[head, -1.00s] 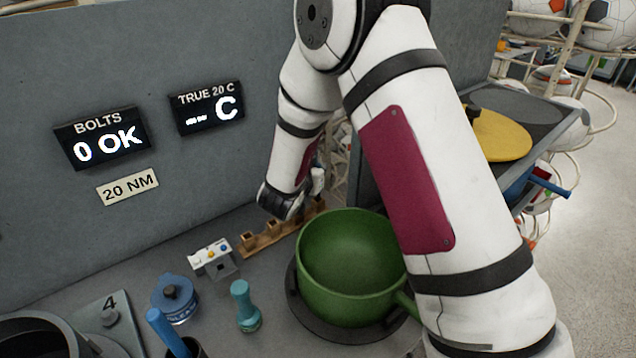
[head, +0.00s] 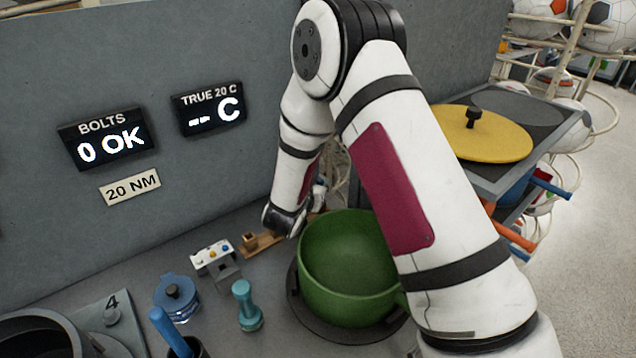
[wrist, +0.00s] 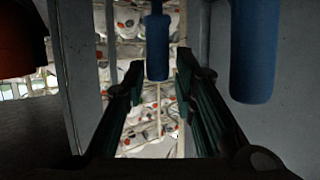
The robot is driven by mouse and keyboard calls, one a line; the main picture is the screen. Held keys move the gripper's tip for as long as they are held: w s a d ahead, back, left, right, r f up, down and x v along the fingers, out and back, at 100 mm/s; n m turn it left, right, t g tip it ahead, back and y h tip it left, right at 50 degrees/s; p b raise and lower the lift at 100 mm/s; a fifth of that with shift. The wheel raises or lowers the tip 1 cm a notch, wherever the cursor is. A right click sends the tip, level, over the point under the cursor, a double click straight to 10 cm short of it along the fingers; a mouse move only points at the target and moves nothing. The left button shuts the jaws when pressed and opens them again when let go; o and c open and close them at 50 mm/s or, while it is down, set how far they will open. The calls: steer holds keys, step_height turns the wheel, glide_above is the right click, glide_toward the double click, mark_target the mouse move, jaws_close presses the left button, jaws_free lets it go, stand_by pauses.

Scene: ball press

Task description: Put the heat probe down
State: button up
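I cannot pick out the heat probe with certainty in either view. My gripper (wrist: 158,78) shows in the wrist view with its two dark fingers apart. A blue cylindrical handle (wrist: 157,45) shows between and beyond the fingertips, with a narrow gap on each side, so I see no clear grip on it. In the head view my wrist is down behind the green pot, and the fingers are hidden. A wooden rack (head: 262,244) is partly covered by my wrist. The temperature display (head: 208,108) reads dashes and C.
The green pot (head: 340,295) stands on a dark round plate close to my arm. A white box with coloured knobs (head: 212,253), a blue lidded jar (head: 177,296) and a teal tool (head: 246,307) stand left. A second blue handle (wrist: 254,50) is right of my fingers.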

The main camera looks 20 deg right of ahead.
steer(key=shift+r, duration=0.25)
steer(key=v, duration=1.2)
steer(key=w+a+r+n+y, duration=0.1)
steer(key=a+r+y, duration=0.15)
steer(key=r, duration=0.25)
steer(key=a+r+n+y, duration=0.1)
steer(key=r+y, duration=0.3)
steer(key=r, duration=0.1)
steer(key=s+r+n+g+y, duration=0.1)
steer(key=s+r+n+y, duration=0.15)
steer(key=s+r, duration=0.4)
steer(key=s+d+r+g, duration=0.1)
steer(key=s+d, duration=0.2)
steer(key=s, duration=0.5)
steer(key=s+d+r+n+g+h, duration=0.1)
steer(key=s+d+r+g, duration=0.1)
steer(key=s, duration=0.6)
steer(key=s+d+r+n+g, duration=0.1)
steer(key=s+d, duration=0.3)
steer(key=s, duration=0.4)
steer(key=shift+d+r+g, duration=0.15)
steer(key=shift+d+g, duration=0.2)
steer(key=shift+g, duration=0.25)
